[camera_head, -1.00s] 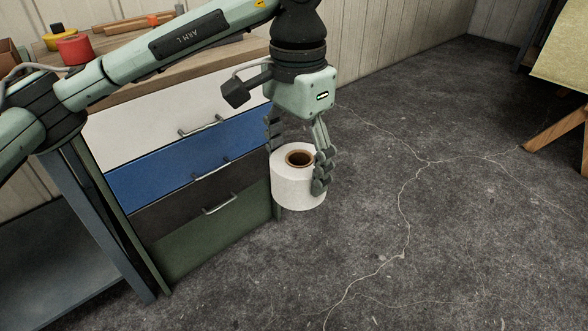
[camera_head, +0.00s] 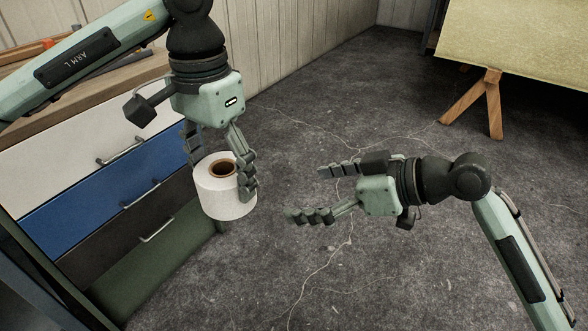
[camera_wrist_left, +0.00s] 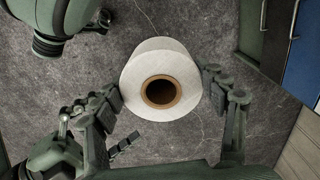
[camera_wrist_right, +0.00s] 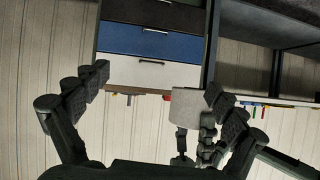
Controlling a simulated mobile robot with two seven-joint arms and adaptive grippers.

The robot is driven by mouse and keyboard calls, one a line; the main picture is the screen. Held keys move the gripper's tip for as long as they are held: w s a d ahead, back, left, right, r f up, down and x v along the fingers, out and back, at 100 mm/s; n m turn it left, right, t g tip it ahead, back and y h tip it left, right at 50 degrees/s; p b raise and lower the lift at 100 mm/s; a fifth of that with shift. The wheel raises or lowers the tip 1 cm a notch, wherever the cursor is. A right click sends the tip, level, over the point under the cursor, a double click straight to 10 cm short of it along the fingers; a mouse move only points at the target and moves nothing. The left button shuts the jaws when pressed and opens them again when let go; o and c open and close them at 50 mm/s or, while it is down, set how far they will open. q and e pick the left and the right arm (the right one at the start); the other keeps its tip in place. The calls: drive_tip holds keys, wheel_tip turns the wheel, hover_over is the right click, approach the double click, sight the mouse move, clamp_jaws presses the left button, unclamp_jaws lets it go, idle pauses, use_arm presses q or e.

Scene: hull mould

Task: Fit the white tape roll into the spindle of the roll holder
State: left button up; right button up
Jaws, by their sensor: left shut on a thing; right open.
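The white tape roll (camera_head: 228,206) has a brown core and hangs above the grey floor, its core opening facing up. My left gripper (camera_head: 222,172) is shut on it from above, fingers on opposite sides. In the left wrist view the roll (camera_wrist_left: 160,55) sits between the fingers with its open core facing the camera. My right gripper (camera_head: 307,192) is open and empty, to the right of the roll and apart from it, its fingers pointing towards it. In the right wrist view the roll (camera_wrist_right: 186,106) appears beyond the open fingers. I cannot see the roll holder or its spindle.
A cabinet with white, blue, dark and green drawers (camera_head: 95,208) stands at the left under a wooden top (camera_head: 90,88). A wooden trestle (camera_head: 480,102) carries a yellowish board (camera_head: 520,40) at the back right. The cracked floor (camera_head: 330,275) between is clear.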

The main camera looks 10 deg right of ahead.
sight(223, 184)
drive_tip(key=s+a+r+n+g+y, duration=0.2)
drive_tip(key=s+a+r+n, duration=0.2)
drive_tip(key=r, duration=0.4)
drive_tip(key=x, duration=1.1)
drive_tip(key=shift+w+a, duration=0.1)
drive_tip(key=shift+w, duration=0.05)
drive_tip(key=c, duration=1.4)
use_arm(q)
drive_tip(key=o, duration=1.5)
use_arm(e)
drive_tip(key=shift+c, duration=0.6)
use_arm(q)
drive_tip(key=shift+r, duration=0.1)
